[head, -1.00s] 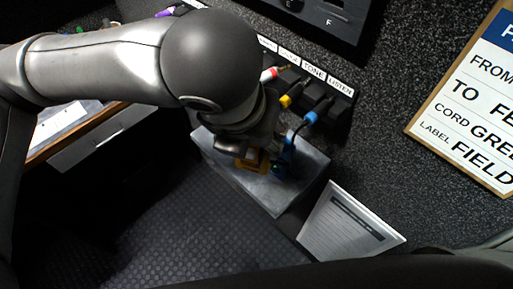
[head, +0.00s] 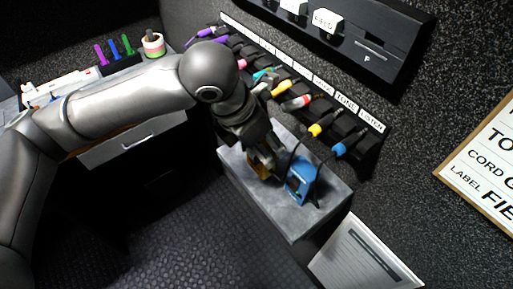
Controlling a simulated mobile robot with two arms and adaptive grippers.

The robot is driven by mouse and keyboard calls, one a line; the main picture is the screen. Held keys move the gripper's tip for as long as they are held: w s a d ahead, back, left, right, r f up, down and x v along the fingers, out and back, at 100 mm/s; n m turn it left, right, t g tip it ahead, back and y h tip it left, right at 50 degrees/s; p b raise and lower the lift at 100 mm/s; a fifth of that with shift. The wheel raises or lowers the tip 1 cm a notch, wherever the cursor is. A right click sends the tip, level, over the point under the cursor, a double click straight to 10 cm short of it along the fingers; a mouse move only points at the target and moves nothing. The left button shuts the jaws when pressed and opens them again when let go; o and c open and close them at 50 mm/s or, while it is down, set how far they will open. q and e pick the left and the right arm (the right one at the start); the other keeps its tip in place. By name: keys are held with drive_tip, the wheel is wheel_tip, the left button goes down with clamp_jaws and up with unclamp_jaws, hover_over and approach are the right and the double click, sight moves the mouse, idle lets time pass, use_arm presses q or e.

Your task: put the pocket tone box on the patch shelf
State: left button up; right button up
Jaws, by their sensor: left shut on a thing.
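The patch shelf (head: 234,165) is a grey block-like ledge below a row of jacks on the speckled wall. My left gripper (head: 262,160) is over its left part, fingers pointing down and partly hidden by my wrist. A blue device (head: 300,181) stands on the shelf just right of the gripper, with a dark cord. My right gripper is not in view.
Coloured plugs, among them a yellow plug (head: 319,128) and a blue plug (head: 341,148), stick out above the shelf. A white printed sheet (head: 362,257) is at the lower right. A desk with a drawer (head: 130,143) stands left; the dark floor lies between.

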use_arm(q)
drive_tip(key=shift+w+a+f, duration=0.2)
drive_tip(key=shift+w+f, duration=0.25)
drive_tip(key=shift+f, duration=0.1)
drive_tip(key=shift+w+a+f, duration=0.2)
drive_tip(key=shift+w+f, duration=0.2)
drive_tip(key=shift+f, duration=0.15)
drive_tip(key=f, duration=0.2)
drive_tip(key=f+p, duration=0.1)
drive_tip(key=shift+w+a+f, duration=0.1)
drive_tip(key=shift+w+a, duration=0.1)
drive_tip(key=shift+w, duration=0.05)
drive_tip(key=shift+f, duration=0.3)
drive_tip(key=shift+f, duration=0.1)
drive_tip(key=o, duration=1.1)
drive_tip(key=shift+a+r, duration=0.1)
drive_tip(key=shift+r, duration=0.45)
drive_tip(key=v, duration=1.1)
drive_tip(key=shift+s, duration=0.15)
